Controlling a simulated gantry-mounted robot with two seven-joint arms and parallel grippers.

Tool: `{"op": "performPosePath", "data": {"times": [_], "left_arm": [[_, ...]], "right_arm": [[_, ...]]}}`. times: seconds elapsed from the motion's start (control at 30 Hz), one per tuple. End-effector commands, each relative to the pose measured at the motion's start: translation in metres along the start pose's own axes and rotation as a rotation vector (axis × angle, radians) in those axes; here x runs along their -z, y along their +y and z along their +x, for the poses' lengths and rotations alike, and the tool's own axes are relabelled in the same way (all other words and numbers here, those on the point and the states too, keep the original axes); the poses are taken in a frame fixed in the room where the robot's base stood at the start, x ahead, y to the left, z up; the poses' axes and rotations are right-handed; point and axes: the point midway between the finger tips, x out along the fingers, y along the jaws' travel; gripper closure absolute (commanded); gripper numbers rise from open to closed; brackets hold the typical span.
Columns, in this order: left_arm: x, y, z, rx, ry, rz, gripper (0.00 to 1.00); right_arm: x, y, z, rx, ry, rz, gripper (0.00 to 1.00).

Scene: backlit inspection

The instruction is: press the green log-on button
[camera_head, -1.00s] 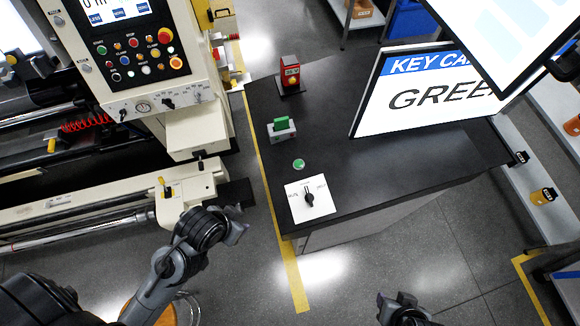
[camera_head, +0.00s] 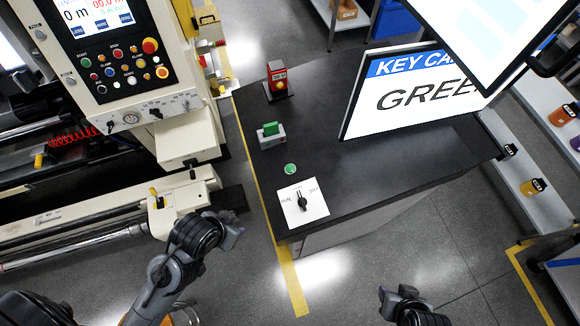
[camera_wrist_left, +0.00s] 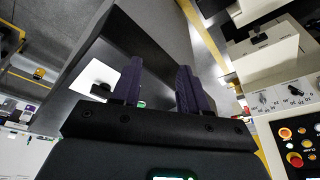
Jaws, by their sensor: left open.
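A round flat green button (camera_head: 290,168) sits on the dark desk top, near its left edge. Behind it stands a grey box with a raised green block (camera_head: 270,128) on top. I cannot read a log-on label on either. My left gripper (camera_head: 233,232) is off the desk's left edge, in front of the machine and apart from both green things. In the left wrist view the two dark fingers (camera_wrist_left: 158,78) are spread and empty; a small green patch shows low between them. My right gripper (camera_head: 396,294) is at the bottom, in front of the desk; its jaws are unclear.
A white plate with a black rotary knob (camera_head: 302,203) lies at the desk's near left corner. A red device (camera_head: 277,80) stands farther back. A large "KEY CA… GREE…" sign (camera_head: 410,95) stands at the right. A cream machine panel (camera_head: 125,60) rises at the left.

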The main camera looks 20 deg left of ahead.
Motion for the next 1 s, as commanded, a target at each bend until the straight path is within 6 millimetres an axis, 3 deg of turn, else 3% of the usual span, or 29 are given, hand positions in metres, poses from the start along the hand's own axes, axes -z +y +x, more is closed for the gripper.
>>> {"op": "performPosePath", "data": {"times": [0.2, 0.47, 1.0], "left_arm": [[-0.0002, 0.0, 0.0001, 0.0, 0.0, 0.0, 0.59], [-0.0002, 0.0, 0.0001, 0.0, -0.001, 0.0, 0.99], [-0.0003, 0.0, 0.0002, 0.0, -0.001, 0.0, 1.0]], "right_arm": [[0.0015, -0.0011, -0.0004, 0.004, 0.003, 0.005, 0.57], [0.0023, -0.0015, -0.0006, 0.005, 0.005, 0.007, 0.57], [0.002, 0.0005, -0.0005, -0.002, 0.004, -0.001, 0.57]]}}
